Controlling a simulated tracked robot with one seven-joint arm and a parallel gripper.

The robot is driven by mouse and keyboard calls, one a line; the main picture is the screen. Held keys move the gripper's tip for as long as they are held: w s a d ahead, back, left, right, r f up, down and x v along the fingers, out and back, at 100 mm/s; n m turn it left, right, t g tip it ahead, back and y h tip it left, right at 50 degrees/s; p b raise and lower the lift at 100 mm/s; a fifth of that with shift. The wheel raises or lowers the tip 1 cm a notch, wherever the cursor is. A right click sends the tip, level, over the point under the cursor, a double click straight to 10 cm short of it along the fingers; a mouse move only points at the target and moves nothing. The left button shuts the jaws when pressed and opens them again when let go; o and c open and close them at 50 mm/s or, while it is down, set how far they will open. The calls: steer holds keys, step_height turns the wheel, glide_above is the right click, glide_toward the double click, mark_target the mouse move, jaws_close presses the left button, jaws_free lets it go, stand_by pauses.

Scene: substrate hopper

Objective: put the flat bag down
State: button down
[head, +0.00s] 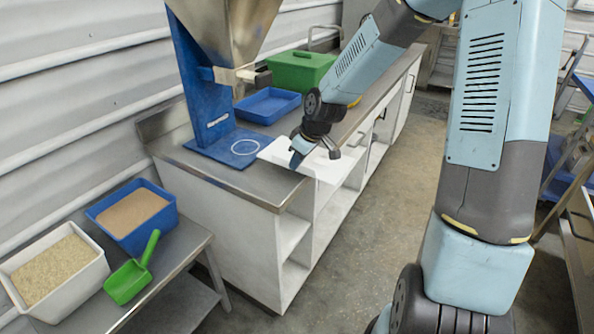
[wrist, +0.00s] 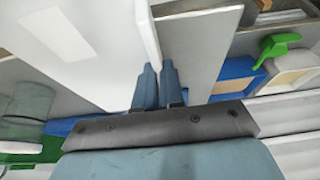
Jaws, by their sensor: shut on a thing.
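The flat bag (head: 327,166) is a thin white sheet-like thing at the counter's front edge, right of the hopper's blue stand. My gripper (head: 297,158) is shut on it. In the wrist view the bag (wrist: 85,50) fills the upper left as a pale panel with a lighter rectangle. There its edge runs between the two blue fingertips of my gripper (wrist: 157,75). In the head view the bag overhangs the counter edge. I cannot tell whether it touches the counter top. My gripper hides part of it.
The hopper (head: 228,30) stands on a blue base (head: 235,150) marked with a white ring. A blue tray (head: 268,105) and a green crate (head: 300,70) stand behind on the counter. A side table holds sand bins (head: 130,212) and a green scoop (head: 130,275). Bare counter (head: 260,188) lies in front.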

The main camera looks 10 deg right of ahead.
mark_target(297, 171)
steer(key=shift+w+f, duration=0.6)
steer(key=shift+f, duration=1.6)
steer(key=shift+f, duration=0.15)
steer(key=c, duration=1.2)
jaws_free()
steer(key=shift+c, duration=0.2)
